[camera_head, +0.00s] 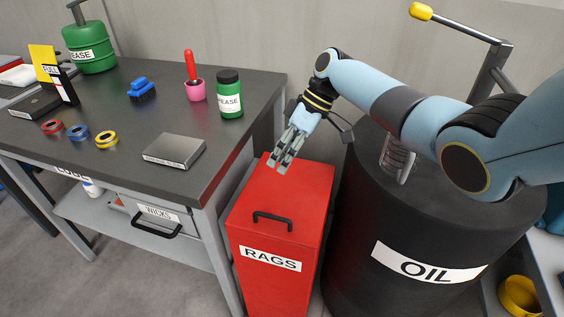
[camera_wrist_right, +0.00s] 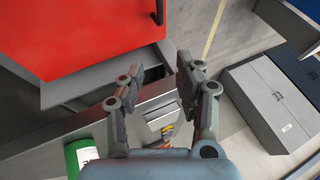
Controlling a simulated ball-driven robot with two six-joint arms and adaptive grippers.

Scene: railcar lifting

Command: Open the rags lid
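The red rags bin (camera_head: 268,262) stands on the floor between the workbench and the oil drum, with a white RAGS label on its front. Its red lid (camera_head: 291,195) lies flat and shut, with a black handle (camera_head: 272,216) near the front edge. In the right wrist view the lid (camera_wrist_right: 75,35) fills the upper left, and part of the handle (camera_wrist_right: 158,12) shows at the top. My right gripper (camera_head: 279,166) is above the back part of the lid, behind the handle. Its fingers (camera_wrist_right: 154,84) are apart with nothing between them. My left gripper is not in view.
The workbench (camera_head: 105,160) on the left holds a grease can (camera_head: 229,96), a pink cup (camera_head: 195,91), tape rolls and a grey box (camera_head: 174,151). The black oil drum (camera_head: 360,220) stands close on the right, under my right arm. A wall is behind.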

